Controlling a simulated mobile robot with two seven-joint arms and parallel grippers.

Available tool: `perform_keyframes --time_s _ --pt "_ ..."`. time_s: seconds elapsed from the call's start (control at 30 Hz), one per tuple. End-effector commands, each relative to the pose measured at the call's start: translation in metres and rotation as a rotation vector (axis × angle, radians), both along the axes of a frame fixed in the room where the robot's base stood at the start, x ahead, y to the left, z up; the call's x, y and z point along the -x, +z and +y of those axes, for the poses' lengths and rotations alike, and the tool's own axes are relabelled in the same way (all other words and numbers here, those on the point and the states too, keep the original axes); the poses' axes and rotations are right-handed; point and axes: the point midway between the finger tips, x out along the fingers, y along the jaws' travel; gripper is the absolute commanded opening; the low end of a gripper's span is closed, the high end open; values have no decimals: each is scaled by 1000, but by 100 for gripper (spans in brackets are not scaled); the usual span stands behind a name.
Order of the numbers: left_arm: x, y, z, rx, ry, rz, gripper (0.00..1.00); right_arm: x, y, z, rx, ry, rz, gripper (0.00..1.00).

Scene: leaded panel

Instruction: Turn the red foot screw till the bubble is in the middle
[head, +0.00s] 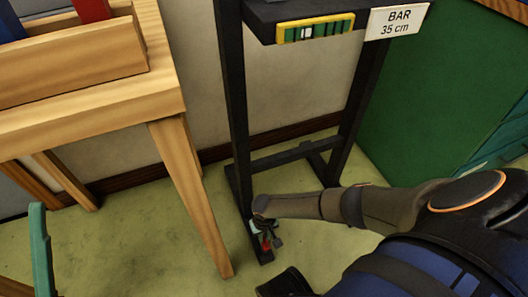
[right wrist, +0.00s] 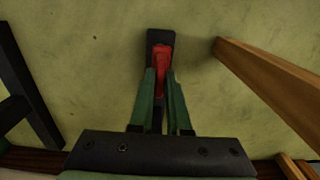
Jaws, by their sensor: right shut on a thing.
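The spirit level (head: 288,35) has a yellow frame and a green vial, and sits on the front of the black stand (head: 240,110). Its pale bubble (head: 306,32) shows a little left of the vial's middle. The red foot screw (head: 266,245) is at the foot of the stand, low near the floor. My right gripper (head: 268,236) reaches down to it from the right. In the right wrist view the red screw (right wrist: 161,57) is between the two green fingers (right wrist: 160,85), which are shut on it.
A white sign reading "BAR 35 cm" (head: 396,21) is beside the level. A wooden table (head: 100,115) stands at left, its leg (head: 190,195) close to the stand's foot. A green cabinet (head: 430,90) is at right. Green floor (head: 130,240) lies open between.

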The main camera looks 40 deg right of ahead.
Motion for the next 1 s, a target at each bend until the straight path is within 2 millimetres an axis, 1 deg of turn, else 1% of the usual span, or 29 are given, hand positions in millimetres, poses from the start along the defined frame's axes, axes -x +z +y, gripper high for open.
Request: perform_keyframes --time_s 0.27,0.47,0.67,1.0 --pt "0 1 0 -1 1 0 50 0 0 0 -1 -6 1 0" --pt "0 5 1 3 0 1 50 1 1 1 -2 -61 1 0" --pt "0 15 2 11 -2 0 50 2 2 2 -3 -189 4 0" --pt "2 33 4 21 -10 -9 50 2 1 2 -2 -503 5 0"
